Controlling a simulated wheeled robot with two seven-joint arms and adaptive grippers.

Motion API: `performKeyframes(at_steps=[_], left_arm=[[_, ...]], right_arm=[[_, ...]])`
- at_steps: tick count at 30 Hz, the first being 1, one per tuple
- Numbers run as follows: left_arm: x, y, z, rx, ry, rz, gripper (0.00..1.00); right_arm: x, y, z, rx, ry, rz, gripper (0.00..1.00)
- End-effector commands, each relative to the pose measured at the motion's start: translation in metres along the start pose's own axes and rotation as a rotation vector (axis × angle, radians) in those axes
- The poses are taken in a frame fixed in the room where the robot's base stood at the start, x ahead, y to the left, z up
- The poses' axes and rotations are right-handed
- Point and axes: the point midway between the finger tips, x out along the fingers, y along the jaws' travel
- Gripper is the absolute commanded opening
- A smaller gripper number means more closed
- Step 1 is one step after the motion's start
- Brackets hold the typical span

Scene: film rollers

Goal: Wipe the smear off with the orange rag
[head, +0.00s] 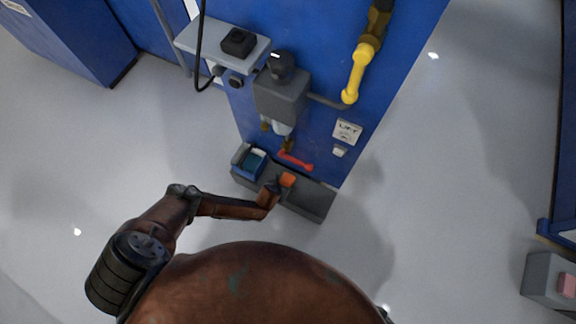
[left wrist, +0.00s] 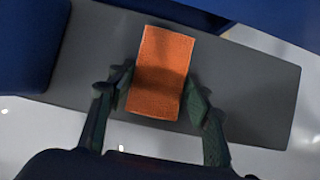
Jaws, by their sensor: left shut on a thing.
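The orange rag (head: 288,180) is a small block-like piece of cloth above the grey shelf (head: 312,202) at the foot of the blue cabinet. My left gripper (head: 275,188) is shut on it. In the left wrist view the rag (left wrist: 160,72) stands between the two dark fingers of the left gripper (left wrist: 158,100), with the grey shelf (left wrist: 252,92) behind it. I cannot tell whether the rag touches the shelf. I cannot make out a smear in either view. My right gripper is not in view.
A blue bin (head: 241,157) stands at the shelf's left end, close to the left gripper. A red handle (head: 296,161) and a grey filter housing (head: 280,98) are on the cabinet front (head: 318,60) above. The shelf's right part is bare.

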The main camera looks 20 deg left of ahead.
Motion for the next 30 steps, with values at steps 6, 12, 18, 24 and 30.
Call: performKeyframes(at_steps=[6,12,18,24,30], left_arm=[[0.000,0.007,0.000,0.000,-0.001,0.000,0.27],[0.001,0.022,0.000,0.001,-0.001,0.001,0.27],[0.002,0.038,-0.001,0.001,-0.001,0.001,0.27],[0.003,0.045,-0.002,0.001,0.000,0.003,0.27],[0.002,0.060,-0.002,0.000,0.001,0.005,0.27]], right_arm=[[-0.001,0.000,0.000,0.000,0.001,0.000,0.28],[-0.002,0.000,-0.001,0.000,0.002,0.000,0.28],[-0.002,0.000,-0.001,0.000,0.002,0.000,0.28],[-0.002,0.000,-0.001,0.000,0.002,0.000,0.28],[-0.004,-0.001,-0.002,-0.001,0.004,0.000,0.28]])
